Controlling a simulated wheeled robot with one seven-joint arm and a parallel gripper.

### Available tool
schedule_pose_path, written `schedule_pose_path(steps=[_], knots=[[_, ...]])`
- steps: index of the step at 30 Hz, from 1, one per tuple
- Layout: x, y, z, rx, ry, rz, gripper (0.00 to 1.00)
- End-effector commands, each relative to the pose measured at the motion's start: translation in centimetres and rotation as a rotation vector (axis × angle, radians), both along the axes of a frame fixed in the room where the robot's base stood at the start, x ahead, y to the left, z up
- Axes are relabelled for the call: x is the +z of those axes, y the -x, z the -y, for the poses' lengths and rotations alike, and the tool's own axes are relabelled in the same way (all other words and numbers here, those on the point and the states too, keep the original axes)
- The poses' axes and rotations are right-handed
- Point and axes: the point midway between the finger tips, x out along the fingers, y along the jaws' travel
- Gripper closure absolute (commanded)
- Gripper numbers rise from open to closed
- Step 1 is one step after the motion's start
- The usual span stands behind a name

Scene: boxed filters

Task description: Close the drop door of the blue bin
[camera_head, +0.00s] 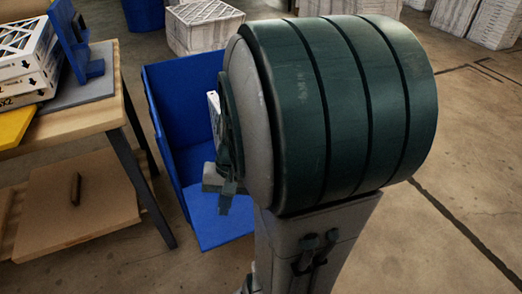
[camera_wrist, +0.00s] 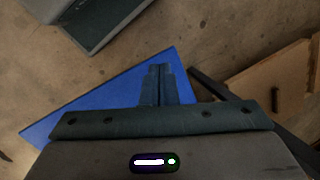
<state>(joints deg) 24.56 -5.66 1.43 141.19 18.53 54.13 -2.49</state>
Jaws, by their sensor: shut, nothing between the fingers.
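The blue bin (camera_head: 172,105) stands on the floor beside the table in the head view. Its drop door (camera_head: 218,222) hangs open, a blue panel sloping outward at the bin's near side. A blue panel, which looks like the drop door (camera_wrist: 98,100), lies under my gripper in the wrist view. My gripper (camera_wrist: 158,70) is shut and empty, its fingers together over the panel. In the head view my gripper (camera_head: 227,195) is partly hidden by my arm and appears just above the door. I cannot tell whether it touches. My arm hides the bin's right side.
A wooden table (camera_head: 85,115) with boxed filters (camera_head: 30,60) and a blue stand (camera_head: 75,40) is at the left. A wooden board with a handle (camera_head: 75,205) is below it. The floor at right is open.

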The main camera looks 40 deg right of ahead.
Motion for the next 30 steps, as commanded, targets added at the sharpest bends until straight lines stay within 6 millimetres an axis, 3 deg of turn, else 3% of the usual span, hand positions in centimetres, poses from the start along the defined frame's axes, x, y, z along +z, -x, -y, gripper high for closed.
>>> schedule_pose_path(steps=[1,8,17,23,30], knots=[[-1.7,-0.1,1.0,-0.095,-0.050,-0.027,1.00],[-6.5,-0.7,5.2,-0.515,-0.287,-0.090,1.00],[-12.7,-0.2,12.7,-1.085,-0.608,-0.082,1.00],[-17.1,1.9,18.8,-1.472,-0.828,-0.025,1.00],[-22.9,7.1,25.7,-1.924,-1.091,0.102,1.00]])
